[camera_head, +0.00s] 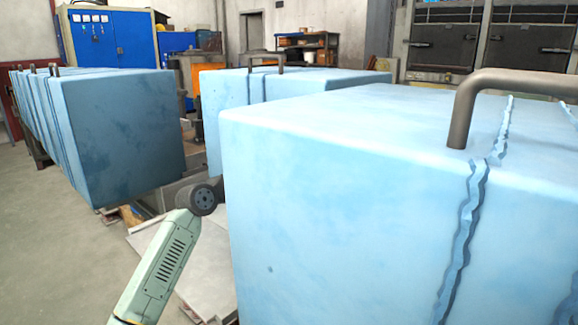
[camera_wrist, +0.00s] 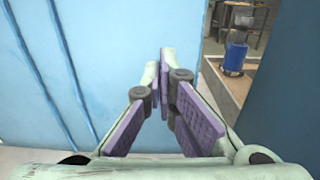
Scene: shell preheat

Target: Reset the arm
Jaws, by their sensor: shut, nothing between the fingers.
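My gripper (camera_wrist: 162,78) shows in the wrist view with its purple-padded fingers close together at the tips and nothing between them. It points toward a light blue block face (camera_wrist: 105,60), and whether it touches that face cannot be told. In the head view my pale green arm (camera_head: 165,265) reaches up from the bottom, left of the large near blue block (camera_head: 330,190). My gripper is not visible in the head view.
A row of blue blocks (camera_head: 125,135) stands at the left and another block (camera_head: 320,85) stands behind. A dark metal handle (camera_head: 462,115) rises from the near block. A blue cabinet (camera_head: 115,40) stands at the back. Grey floor (camera_head: 45,240) is clear at the left.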

